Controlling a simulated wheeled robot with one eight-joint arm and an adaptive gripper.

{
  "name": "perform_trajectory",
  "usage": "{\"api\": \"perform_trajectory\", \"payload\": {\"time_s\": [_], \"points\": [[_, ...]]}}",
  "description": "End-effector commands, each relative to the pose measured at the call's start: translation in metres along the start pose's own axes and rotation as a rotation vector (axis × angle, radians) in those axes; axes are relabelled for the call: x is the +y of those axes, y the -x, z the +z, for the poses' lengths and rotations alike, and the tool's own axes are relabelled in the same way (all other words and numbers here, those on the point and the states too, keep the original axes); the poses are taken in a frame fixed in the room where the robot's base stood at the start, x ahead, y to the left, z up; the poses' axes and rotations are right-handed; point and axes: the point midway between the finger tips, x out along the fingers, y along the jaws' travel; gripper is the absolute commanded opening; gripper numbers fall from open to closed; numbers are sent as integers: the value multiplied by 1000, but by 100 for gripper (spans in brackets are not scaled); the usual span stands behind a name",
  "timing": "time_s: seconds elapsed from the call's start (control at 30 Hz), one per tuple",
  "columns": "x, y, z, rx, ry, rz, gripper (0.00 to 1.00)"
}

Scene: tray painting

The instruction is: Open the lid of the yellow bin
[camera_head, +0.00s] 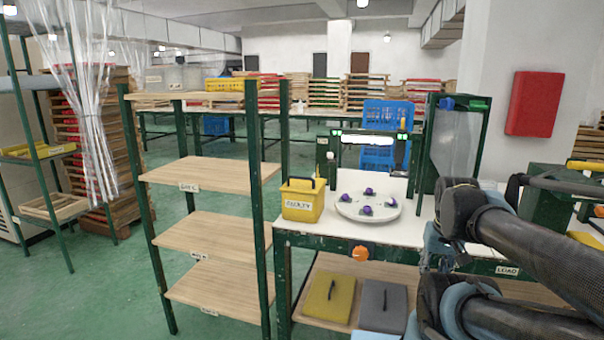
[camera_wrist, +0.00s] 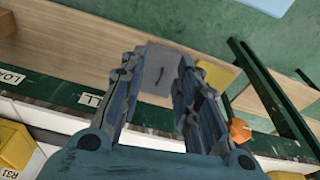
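A flat yellow bin lid (camera_head: 329,298) with a dark bar handle lies on the lower wooden shelf under the white table. A grey lid (camera_head: 381,305) with a similar dark handle is to its right. In the wrist view, the grey lid (camera_wrist: 156,76) shows between my fingers and part of the yellow lid (camera_wrist: 217,76) shows right of them. My gripper (camera_wrist: 160,58) is open and empty, apart from both lids. The sides of the bin are not clearly visible.
The white table (camera_head: 335,229) holds a round plate (camera_head: 350,210) with several purple items. An orange knob (camera_head: 360,254) sits on its green front edge, above the lower shelf (camera_head: 352,265).

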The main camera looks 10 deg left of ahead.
Motion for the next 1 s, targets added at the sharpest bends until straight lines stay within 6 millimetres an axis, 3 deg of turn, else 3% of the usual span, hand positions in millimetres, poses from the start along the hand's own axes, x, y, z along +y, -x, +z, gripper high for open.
{"api": "perform_trajectory", "payload": {"time_s": [0.23,0.47,0.77,1.0], "points": [[-21,56,-56,-8,202,-4,30],[-70,125,-131,-18,482,-5,30],[-166,202,-212,-21,843,-4,30],[-267,253,-255,-18,1129,0,30]]}}
